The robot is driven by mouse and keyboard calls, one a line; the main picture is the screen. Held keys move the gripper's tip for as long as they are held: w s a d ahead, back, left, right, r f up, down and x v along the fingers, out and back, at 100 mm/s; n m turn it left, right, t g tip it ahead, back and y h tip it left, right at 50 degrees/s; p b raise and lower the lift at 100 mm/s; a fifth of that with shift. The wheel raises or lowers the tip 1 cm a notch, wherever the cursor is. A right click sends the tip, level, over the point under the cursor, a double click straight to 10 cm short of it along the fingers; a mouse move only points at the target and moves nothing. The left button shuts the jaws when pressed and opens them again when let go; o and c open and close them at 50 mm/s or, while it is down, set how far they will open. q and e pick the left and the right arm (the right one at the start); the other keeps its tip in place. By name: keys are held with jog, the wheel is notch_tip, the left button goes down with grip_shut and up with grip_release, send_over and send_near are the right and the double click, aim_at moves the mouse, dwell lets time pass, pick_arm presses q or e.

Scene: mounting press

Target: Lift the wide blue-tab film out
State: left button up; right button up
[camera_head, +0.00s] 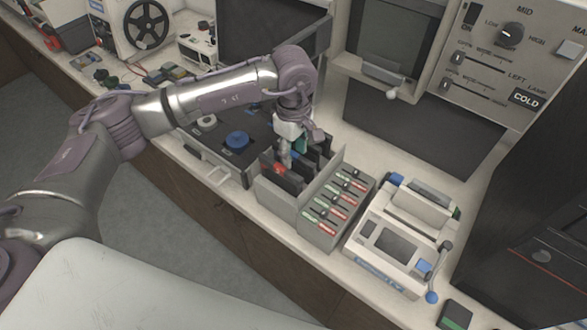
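A grey open box (268,194) on the counter holds several dark upright films in slots. One film at the front carries a red tab (279,169). Small blue patches show among the films farther back in the box, but I cannot tell which is the wide blue-tab film. My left gripper (292,153) points down at the box from above, among the film tops. The wrist and the fingers hide part of the films. The fingertips are too small and covered to show whether they are open or closed on anything. My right gripper is not in view.
A rack (337,211) with rows of green and red tabbed pieces adjoins the box on the right. A white mounting press (398,237) with a blue-knobbed lever stands right of it. A dark panel with a blue disc (237,139) lies to the left. A control panel (520,60) stands behind.

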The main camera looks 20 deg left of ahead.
pick_arm(q)
jog(key=c, duration=0.8)
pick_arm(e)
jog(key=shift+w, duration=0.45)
pick_arm(q)
jog(key=shift+r, duration=0.1)
jog(key=shift+r, duration=0.45)
notch_tip(320, 180, up, 17)
jog(key=b, duration=0.4)
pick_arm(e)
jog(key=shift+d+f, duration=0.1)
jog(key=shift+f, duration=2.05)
